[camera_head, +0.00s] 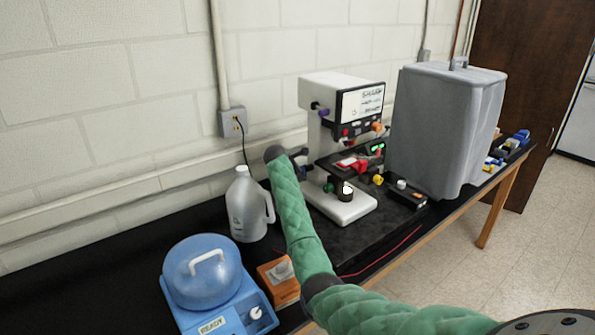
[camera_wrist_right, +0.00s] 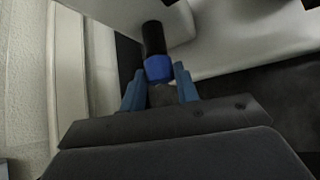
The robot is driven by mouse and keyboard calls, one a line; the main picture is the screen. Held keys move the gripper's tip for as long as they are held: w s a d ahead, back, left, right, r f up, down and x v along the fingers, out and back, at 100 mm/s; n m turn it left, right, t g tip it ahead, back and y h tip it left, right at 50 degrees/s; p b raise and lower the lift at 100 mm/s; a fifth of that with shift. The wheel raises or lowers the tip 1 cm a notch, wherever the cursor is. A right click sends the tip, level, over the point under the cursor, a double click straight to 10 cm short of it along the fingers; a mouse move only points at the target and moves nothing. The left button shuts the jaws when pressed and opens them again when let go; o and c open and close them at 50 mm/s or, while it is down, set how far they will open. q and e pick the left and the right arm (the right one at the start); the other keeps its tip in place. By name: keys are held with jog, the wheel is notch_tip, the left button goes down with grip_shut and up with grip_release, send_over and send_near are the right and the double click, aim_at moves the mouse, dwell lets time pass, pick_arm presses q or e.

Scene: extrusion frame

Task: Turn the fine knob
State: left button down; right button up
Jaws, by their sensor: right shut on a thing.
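The instrument with the knobs (camera_head: 314,128) is white, with a column, a base and a labelled front panel, and stands on the black bench. My right arm reaches up to its left side, and the right gripper (camera_head: 300,162) is small and dark there. In the right wrist view a black cylinder (camera_wrist_right: 153,38) sticks out of the white body, with a blue collar (camera_wrist_right: 158,69) and a dark grey end (camera_wrist_right: 161,95). My right gripper's blue fingers (camera_wrist_right: 160,92) are shut on this grey end, one on each side. The head view does not show the grip clearly. My left gripper is not in view.
A white jug (camera_head: 248,208), a blue lidded device (camera_head: 203,275) and an orange box (camera_head: 280,280) stand near my right arm. A large grey bin (camera_head: 443,128) stands right of the instrument. A wall (camera_head: 110,90) runs close behind.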

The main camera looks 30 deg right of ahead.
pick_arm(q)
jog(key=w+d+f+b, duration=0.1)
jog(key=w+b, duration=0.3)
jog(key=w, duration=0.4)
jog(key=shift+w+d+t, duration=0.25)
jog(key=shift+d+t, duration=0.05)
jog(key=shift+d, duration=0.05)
pick_arm(e)
jog(key=shift+s+f+m+t+h, duration=0.15)
jog(key=shift+m+t, duration=0.6)
jog(key=shift+t, duration=0.5)
jog(key=shift+s+f+m+t+h, duration=0.15)
jog(key=shift+m+t, duration=0.6)
jog(key=shift+t, duration=0.5)
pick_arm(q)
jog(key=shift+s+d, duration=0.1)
pick_arm(e)
jog(key=o, duration=1)
jog(key=shift+c, duration=0.2)
pick_arm(q)
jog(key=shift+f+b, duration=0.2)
jog(key=shift+b, duration=0.1)
